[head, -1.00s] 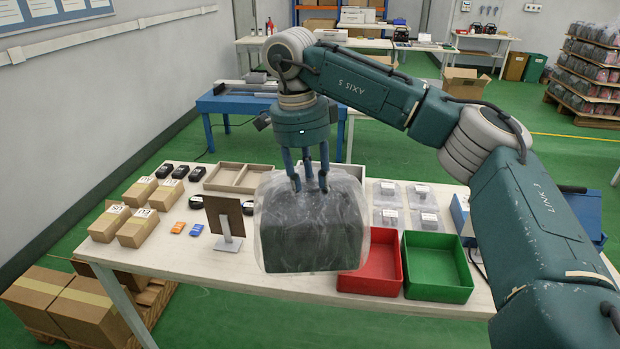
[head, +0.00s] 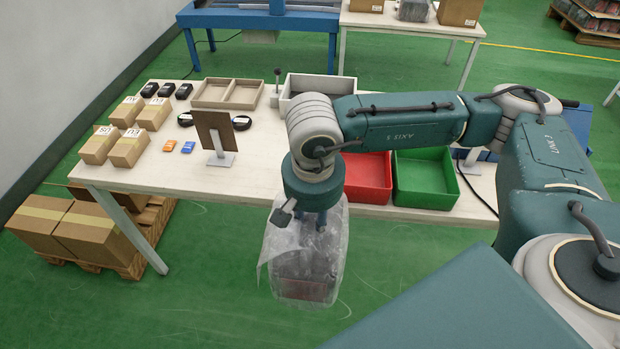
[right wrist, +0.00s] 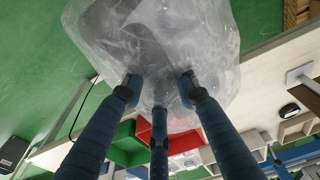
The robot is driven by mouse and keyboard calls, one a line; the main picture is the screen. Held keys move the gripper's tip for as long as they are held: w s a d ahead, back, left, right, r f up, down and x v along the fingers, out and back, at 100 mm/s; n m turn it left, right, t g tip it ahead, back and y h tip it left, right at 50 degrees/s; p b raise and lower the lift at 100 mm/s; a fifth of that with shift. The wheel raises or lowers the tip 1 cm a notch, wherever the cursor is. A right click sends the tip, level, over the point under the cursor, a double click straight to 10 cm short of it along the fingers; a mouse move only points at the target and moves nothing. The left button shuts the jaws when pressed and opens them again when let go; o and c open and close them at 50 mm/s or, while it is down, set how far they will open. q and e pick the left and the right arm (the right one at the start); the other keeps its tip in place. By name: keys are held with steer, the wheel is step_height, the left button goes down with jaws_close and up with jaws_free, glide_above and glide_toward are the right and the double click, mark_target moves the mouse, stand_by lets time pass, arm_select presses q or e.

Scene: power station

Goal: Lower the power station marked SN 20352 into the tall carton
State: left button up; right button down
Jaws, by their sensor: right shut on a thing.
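The power station (head: 305,262) is wrapped in a clear, crinkled plastic bag, dark inside. My right gripper (head: 314,222) points down and is shut on its top. It hangs just off the front edge of the table, over the green floor. In the right wrist view the bagged station (right wrist: 160,40) fills the upper middle, with the blue fingers (right wrist: 160,95) against the plastic. No SN mark is legible. A brown carton (head: 460,12) stands on the rear table, cut by the top edge; I cannot tell whether it is the tall carton. My left gripper is not in view.
The front table (head: 130,180) holds small brown boxes (head: 128,148), a display stand (head: 217,140), a red bin (head: 368,180) and a green bin (head: 425,178). Closed cartons (head: 90,235) lie on a pallet at left. The floor in front of the table is clear.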

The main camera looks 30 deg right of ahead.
mark_target(316, 275)
steer(key=s+a+f+n, duration=0.1)
steer(key=s+f+n, duration=0.1)
steer(key=f, duration=0.1)
steer(key=s+a+f+n, duration=0.1)
steer(key=s+f+n, duration=0.1)
steer(key=n, duration=0.1)
steer(key=s+a+f+n, duration=0.1)
steer(key=s+f+n, duration=0.1)
steer(key=s+f, duration=0.1)
steer(key=shift+f+y, duration=0.3)
steer(key=shift+y, duration=0.1)
steer(key=shift+s+f+n, duration=0.1)
steer(key=shift+n, duration=0.2)
steer(key=shift+a, duration=0.3)
